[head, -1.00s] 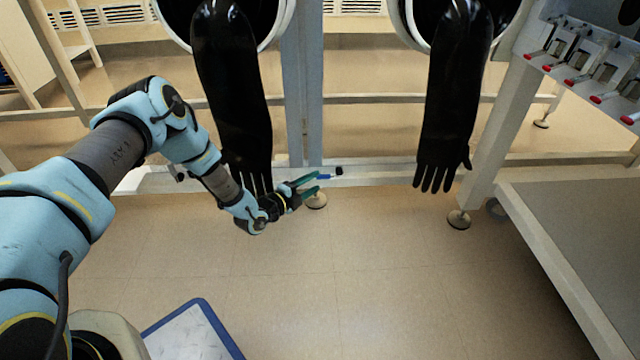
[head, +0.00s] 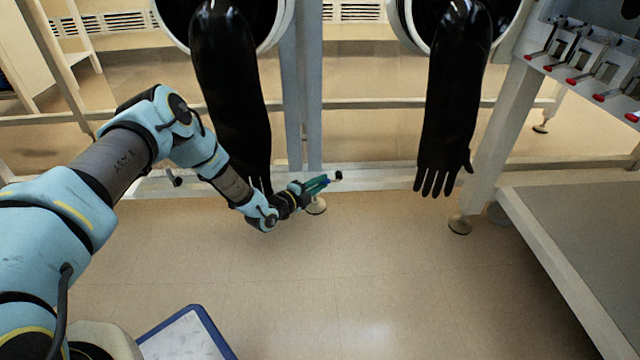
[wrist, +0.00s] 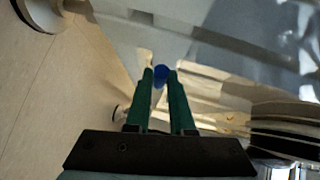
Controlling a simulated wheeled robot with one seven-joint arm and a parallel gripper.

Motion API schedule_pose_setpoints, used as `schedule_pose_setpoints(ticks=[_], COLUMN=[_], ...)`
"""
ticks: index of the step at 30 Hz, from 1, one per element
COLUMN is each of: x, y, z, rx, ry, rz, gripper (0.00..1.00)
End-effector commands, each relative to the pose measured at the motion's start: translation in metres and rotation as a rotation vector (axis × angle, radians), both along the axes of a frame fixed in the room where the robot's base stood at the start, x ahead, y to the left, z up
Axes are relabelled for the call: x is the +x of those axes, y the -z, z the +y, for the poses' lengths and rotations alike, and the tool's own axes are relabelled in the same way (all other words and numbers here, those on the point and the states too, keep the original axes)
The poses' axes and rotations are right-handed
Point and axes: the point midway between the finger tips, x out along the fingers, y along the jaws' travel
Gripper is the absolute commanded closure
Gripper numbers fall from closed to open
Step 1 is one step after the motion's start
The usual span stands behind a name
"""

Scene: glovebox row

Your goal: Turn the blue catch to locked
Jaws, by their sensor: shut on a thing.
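The blue catch (wrist: 160,73) shows in the wrist view between the tips of my green fingers. Most of it is hidden by them. In the head view my gripper (head: 323,182) is at the low white rail by the frame post, its fingers closed on the catch. A small black end piece (head: 338,175) shows just past the fingertips. I cannot read from these views whether the catch stands at locked.
Two black gloves hang from round ports: the left glove (head: 232,100) close behind my arm, the right glove (head: 447,110) farther off. A row of red-tipped clamps (head: 590,75) and a grey table (head: 590,250) stand at the right. A blue-edged board (head: 185,335) is below. The middle floor is clear.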

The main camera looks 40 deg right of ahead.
Motion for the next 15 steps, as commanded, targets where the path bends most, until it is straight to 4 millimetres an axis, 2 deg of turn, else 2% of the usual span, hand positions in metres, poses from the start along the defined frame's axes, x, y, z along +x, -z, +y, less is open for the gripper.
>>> schedule_pose_setpoints(ticks=[1,3,15], x=[0.0,0.0,0.0001], y=[0.0001,0.0001,0.0002], z=[0.0001,0.0001,0.0002], rx=[0.0,0.0,0.0], ry=[0.0,0.0,0.0], rz=[0.0,0.0,0.0], gripper=[0.94,1.0,1.0])
